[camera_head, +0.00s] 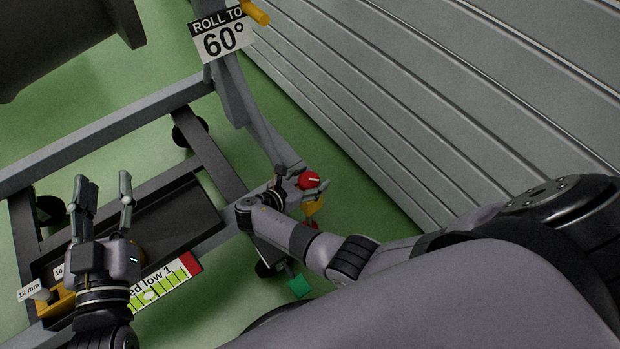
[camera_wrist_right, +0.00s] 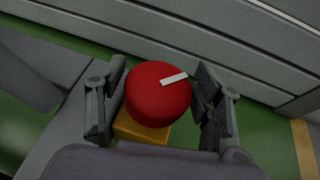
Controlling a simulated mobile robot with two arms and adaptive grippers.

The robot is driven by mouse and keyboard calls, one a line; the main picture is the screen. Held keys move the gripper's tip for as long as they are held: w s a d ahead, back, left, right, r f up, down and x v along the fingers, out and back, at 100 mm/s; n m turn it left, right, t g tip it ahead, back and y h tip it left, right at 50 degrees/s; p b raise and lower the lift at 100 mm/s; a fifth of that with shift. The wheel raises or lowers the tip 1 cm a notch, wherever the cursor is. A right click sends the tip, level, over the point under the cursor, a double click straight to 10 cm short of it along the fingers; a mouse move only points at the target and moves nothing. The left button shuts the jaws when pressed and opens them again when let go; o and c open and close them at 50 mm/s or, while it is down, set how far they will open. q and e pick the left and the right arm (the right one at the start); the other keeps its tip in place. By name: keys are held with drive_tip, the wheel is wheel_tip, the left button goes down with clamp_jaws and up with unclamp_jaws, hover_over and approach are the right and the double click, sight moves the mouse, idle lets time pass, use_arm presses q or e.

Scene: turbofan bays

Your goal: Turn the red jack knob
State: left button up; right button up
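The red jack knob (camera_head: 309,180) is a round red knob with a white mark on its face. In the right wrist view the red knob (camera_wrist_right: 158,92) sits on a yellow block (camera_wrist_right: 140,131), its white mark pointing toward the upper right. My right gripper (camera_wrist_right: 160,98) is open, with one finger on each side of the knob and only narrow gaps; contact is not clear. It also shows at the knob in the head view (camera_head: 308,179). My left gripper (camera_head: 104,200) is open and empty above the frame at lower left.
A grey metal frame (camera_head: 110,124) with a dark tray stands at left, with a "ROLL TO 60°" sign (camera_head: 222,36) and a green-and-red gauge label (camera_head: 165,282). A grey ribbed wall (camera_head: 430,90) runs close behind the knob.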

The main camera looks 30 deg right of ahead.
sight(310, 178)
drive_tip(key=shift+o, duration=0.8)
drive_tip(key=shift+r, duration=5.05)
